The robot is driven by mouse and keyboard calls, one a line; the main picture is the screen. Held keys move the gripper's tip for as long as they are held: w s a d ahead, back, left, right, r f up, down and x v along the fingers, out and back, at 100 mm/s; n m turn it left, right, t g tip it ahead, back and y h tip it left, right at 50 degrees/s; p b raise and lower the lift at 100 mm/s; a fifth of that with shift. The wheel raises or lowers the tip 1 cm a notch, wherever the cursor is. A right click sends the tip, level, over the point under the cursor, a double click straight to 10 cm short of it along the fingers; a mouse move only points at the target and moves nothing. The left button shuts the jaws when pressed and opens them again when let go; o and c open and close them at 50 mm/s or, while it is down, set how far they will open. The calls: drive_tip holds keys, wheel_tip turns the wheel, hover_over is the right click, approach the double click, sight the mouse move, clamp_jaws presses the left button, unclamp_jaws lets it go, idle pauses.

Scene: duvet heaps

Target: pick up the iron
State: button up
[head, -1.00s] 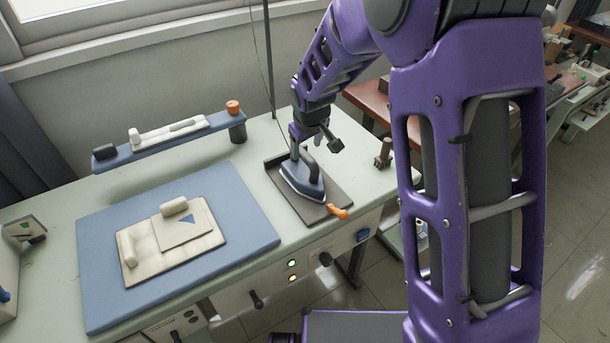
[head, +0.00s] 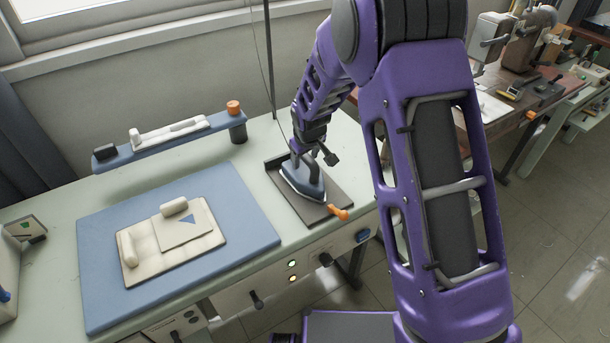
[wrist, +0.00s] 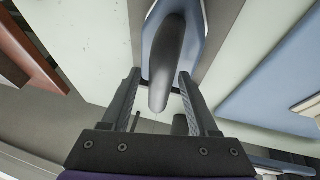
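The iron (head: 303,184) has a blue body and a dark handle. It stands on a dark rest plate (head: 328,207) on the pale green table. In the wrist view the iron's dark handle (wrist: 168,62) points toward me, with the blue body (wrist: 195,25) behind it. My gripper (wrist: 160,75) is open, with one finger on each side of the handle's near end. In the head view my gripper (head: 302,150) is just above the iron, partly hidden by my arm.
A blue mat (head: 105,240) with folded cream cloth (head: 170,256) lies to the left. A raised blue shelf (head: 170,145) runs along the wall. An orange-tipped part (head: 339,212) is at the plate's front corner. A thin pole (head: 268,60) stands behind the iron.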

clamp_jaws()
drive_tip(key=shift+w+r, duration=0.1)
drive_tip(key=shift+r, duration=0.05)
drive_tip(key=shift+r, duration=0.15)
drive_tip(key=shift+w+r, duration=0.1)
drive_tip(key=shift+r, duration=0.25)
wheel_tip(320, 180, up, 9)
drive_tip(key=shift+r+p, duration=0.1)
drive_tip(key=shift+p, duration=0.2)
drive_tip(key=shift+c, duration=2.3)
unclamp_jaws()
clamp_jaws()
